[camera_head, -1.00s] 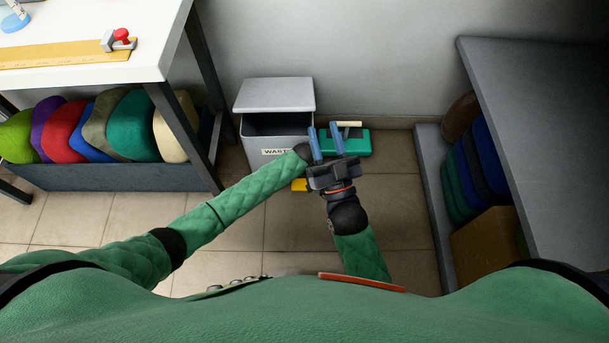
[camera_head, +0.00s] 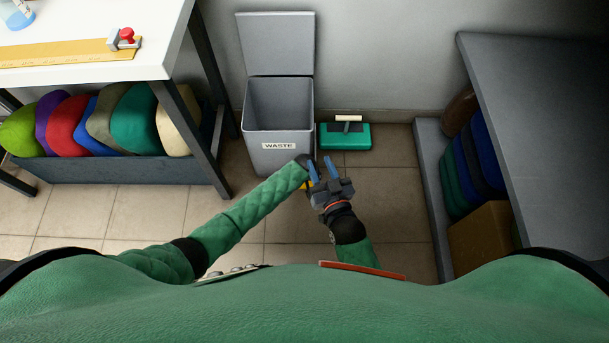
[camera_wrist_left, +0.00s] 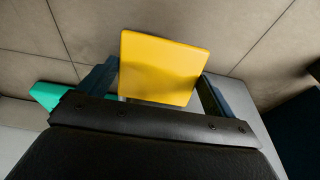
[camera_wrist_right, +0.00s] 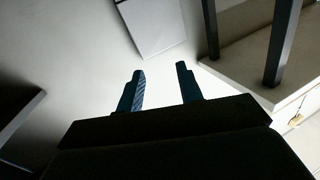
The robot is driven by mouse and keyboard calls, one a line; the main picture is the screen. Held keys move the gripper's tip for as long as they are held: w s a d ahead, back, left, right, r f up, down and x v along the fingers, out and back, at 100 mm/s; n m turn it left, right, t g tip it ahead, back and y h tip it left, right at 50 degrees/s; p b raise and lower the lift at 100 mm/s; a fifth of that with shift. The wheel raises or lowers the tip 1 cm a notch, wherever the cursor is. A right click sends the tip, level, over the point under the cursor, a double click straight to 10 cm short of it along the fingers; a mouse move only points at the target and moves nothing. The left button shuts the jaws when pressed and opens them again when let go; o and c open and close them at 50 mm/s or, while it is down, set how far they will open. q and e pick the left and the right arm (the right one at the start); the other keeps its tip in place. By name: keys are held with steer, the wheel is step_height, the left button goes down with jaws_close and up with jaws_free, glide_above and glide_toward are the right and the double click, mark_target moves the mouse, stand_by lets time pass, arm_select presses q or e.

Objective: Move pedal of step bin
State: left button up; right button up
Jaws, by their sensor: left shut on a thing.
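The grey step bin (camera_head: 270,153), labelled WASTE, stands against the wall in the head view. Its lid (camera_head: 275,45) stands up and the bin's mouth is open. The yellow pedal (camera_head: 307,187) at the bin's lower front is mostly hidden behind my grippers. In the left wrist view the pedal (camera_wrist_left: 165,68) lies between the fingers of my left gripper (camera_wrist_left: 157,86), which is shut on it. My right gripper (camera_head: 322,168) is open and empty, just right of my left wrist in the head view. In the right wrist view the bin lid (camera_wrist_right: 153,22) shows beyond its fingers.
A green dustpan-like thing (camera_head: 345,138) lies on the floor right of the bin. A white table (camera_head: 75,22) with a shelf of coloured cushions stands at left. A grey table (camera_head: 540,130) with a shelf below stands at right.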

arm_select(q)
steer(key=shift+s+a+f, duration=0.15)
steer(key=shift+s+f, duration=0.25)
steer(key=shift+f, duration=0.05)
arm_select(e)
steer(key=shift+r, duration=0.4)
arm_select(q)
steer(key=o, duration=1.1)
arm_select(e)
steer(key=shift+f, duration=0.15)
arm_select(q)
steer(key=shift+w+r, duration=0.1)
steer(key=shift+r, duration=0.05)
steer(key=shift+r, duration=0.15)
steer(key=shift+r, duration=0.2)
steer(key=p+v, duration=0.1)
steer(key=v, duration=0.2)
steer(key=p+v, duration=0.1)
steer(key=v, duration=0.2)
steer(key=shift+r, duration=0.4)
arm_select(e)
steer(key=s+f+g, duration=0.4)
steer(key=s+f, duration=0.1)
steer(key=f, duration=0.5)
steer(key=s+d+f+g+h, duration=0.1)
steer(key=s+f+g, duration=0.2)
steer(key=f, duration=0.8)
steer(key=shift+s+g, duration=0.4)
steer(key=shift+s, duration=0.7)
